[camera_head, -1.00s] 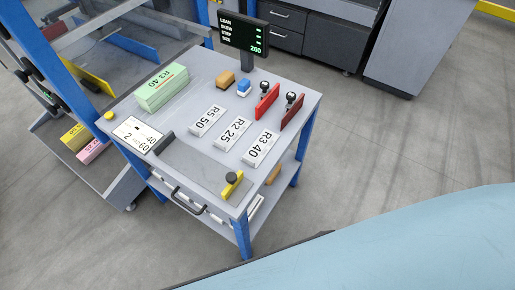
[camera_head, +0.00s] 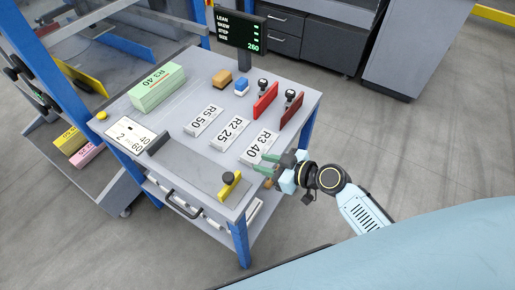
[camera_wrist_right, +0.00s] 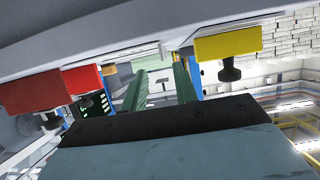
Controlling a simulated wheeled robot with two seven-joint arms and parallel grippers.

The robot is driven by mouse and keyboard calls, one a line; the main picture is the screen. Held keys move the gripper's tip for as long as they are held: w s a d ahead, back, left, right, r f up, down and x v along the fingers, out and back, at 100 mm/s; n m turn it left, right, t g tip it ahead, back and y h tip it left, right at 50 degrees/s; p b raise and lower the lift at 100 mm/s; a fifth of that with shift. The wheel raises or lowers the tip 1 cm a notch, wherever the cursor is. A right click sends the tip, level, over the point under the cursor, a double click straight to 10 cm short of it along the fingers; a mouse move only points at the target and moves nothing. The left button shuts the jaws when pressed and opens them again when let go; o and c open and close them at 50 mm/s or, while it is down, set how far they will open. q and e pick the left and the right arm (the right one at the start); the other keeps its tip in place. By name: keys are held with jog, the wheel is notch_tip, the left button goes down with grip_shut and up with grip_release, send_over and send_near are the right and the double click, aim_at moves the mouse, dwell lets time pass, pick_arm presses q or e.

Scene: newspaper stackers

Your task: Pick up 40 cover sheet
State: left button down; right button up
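A white slab marked "R3 40" (camera_head: 259,146) lies on the grey table at its right side, last in a row with the slabs "R2 25" (camera_head: 230,132) and "R5 50" (camera_head: 203,120). A green stack also marked "R3 40" (camera_head: 158,89) lies at the table's back left. My right gripper (camera_head: 262,163) is at the table's right edge, close to the near end of the white "R3 40" slab; whether they touch is unclear. Its green fingers stand apart and empty in the wrist view (camera_wrist_right: 160,68). My left gripper is out of view.
Red (camera_head: 265,100) and dark red (camera_head: 291,109) blocks with black knobs stand behind the slabs. A yellow block with a knob (camera_head: 230,186) stands at the front corner. A tan block (camera_head: 223,79), a blue-white block (camera_head: 242,86) and a screen (camera_head: 241,31) are farther back.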

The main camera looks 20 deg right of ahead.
aim_at(247, 160)
jog(key=shift+a+x, duration=0.2)
jog(key=shift+x, duration=3.3)
jog(key=shift+s+r, duration=0.15)
grip_shut()
